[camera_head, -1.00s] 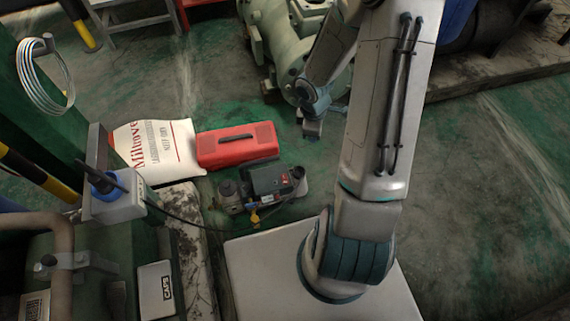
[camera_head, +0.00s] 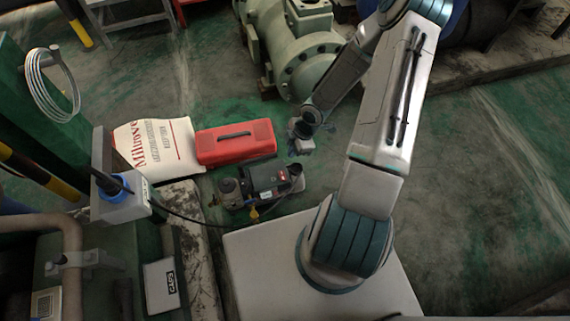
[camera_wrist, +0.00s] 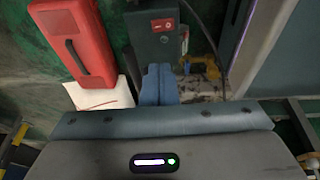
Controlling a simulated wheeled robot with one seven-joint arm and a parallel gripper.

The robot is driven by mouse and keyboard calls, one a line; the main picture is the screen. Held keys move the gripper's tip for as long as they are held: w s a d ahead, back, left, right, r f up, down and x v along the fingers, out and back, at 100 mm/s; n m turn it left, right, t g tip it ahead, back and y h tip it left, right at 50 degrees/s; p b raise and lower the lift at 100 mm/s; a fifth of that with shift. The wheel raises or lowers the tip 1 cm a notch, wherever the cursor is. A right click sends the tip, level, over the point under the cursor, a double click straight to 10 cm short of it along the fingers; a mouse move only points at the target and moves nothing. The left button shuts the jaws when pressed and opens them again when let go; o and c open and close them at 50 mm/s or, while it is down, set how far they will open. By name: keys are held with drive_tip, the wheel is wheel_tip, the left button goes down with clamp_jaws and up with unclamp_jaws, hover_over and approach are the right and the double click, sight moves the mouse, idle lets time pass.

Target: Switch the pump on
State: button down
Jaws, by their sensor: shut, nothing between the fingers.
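The pump (camera_head: 262,183) is a small dark unit on the floor, with a cylinder at its left and a yellow fitting at its front. In the wrist view its dark housing (camera_wrist: 158,48) carries a red rocker switch (camera_wrist: 163,25); the switch's position is too small to tell. The switch also shows as a red spot in the head view (camera_head: 281,177). My gripper (camera_head: 300,150) is above and just right of the pump's far end, apart from it. In the wrist view its blue fingers (camera_wrist: 159,72) are together and empty, pointing toward the housing below the switch.
A red toolbox (camera_head: 236,143) lies behind the pump, beside a white printed sack (camera_head: 157,146). A black cable (camera_head: 185,219) runs from a blue-capped box (camera_head: 122,198) toward the pump. A large green machine (camera_head: 292,47) stands behind. The floor on the right is clear.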

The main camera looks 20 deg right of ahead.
sight(281, 173)
drive_tip(key=b+x, duration=0.2)
drive_tip(key=x, duration=0.2)
drive_tip(key=b+x, duration=0.3)
drive_tip(key=x, duration=0.1)
drive_tip(key=d+b+x, duration=0.1)
drive_tip(key=b+x, duration=0.1)
drive_tip(key=x, duration=0.2)
drive_tip(key=shift+w+a+f+b, duration=0.15)
drive_tip(key=shift+f+b, duration=0.2)
drive_tip(key=shift+f, duration=0.15)
drive_tip(key=shift+w+f, duration=0.1)
drive_tip(key=shift+f, duration=0.35)
